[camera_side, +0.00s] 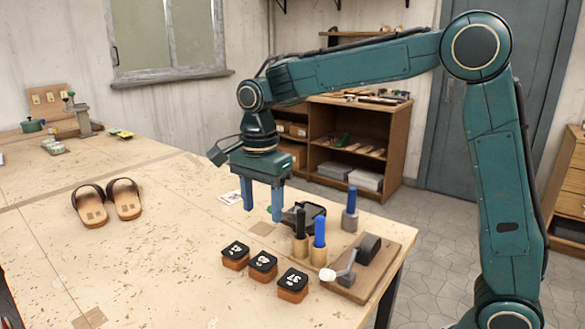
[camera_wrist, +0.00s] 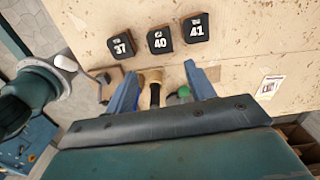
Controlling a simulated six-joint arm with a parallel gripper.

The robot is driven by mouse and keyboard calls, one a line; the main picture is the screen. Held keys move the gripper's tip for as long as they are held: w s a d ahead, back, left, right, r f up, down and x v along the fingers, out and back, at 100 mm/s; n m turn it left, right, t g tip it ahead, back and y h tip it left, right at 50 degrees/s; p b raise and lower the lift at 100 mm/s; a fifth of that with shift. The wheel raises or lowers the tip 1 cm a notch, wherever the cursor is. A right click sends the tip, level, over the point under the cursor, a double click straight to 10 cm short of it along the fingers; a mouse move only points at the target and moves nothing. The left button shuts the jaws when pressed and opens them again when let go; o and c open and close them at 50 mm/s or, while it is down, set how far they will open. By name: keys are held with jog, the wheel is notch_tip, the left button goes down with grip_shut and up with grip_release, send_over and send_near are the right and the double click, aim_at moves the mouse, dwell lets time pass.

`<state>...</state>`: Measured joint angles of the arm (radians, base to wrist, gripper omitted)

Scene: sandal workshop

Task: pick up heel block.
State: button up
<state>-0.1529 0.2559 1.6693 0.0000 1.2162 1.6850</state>
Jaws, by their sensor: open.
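Three heel blocks with black numbered tops and orange-brown bases stand in a row on the table: block 41 (camera_side: 235,257), block 40 (camera_side: 263,266) and block 37 (camera_side: 292,286). In the wrist view, block 37 (camera_wrist: 122,46), block 40 (camera_wrist: 158,41) and block 41 (camera_wrist: 196,30) lie beyond the fingertips. My gripper (camera_side: 262,213) is open and empty, its blue fingers pointing down above the table, behind the blocks in the side view. The wrist view shows my gripper (camera_wrist: 160,70) with a black tool handle below, between its fingers. The fingers are apart from the blocks.
A dark object (camera_side: 305,212) lies behind the tools. Sandals (camera_side: 108,204) lie at left. The table (camera_side: 150,275) is mostly clear left of the blocks.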

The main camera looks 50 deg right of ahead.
send_over(264, 260)
jog(key=shift+d+f, duration=0.1)
jog(key=shift+f, duration=4.15)
jog(key=shift+f, duration=2.6)
jog(key=c, duration=0.7)
jog(key=shift+c, duration=0.3)
jog(key=shift+r, duration=0.15)
notch_tip(264, 260, up, 20)
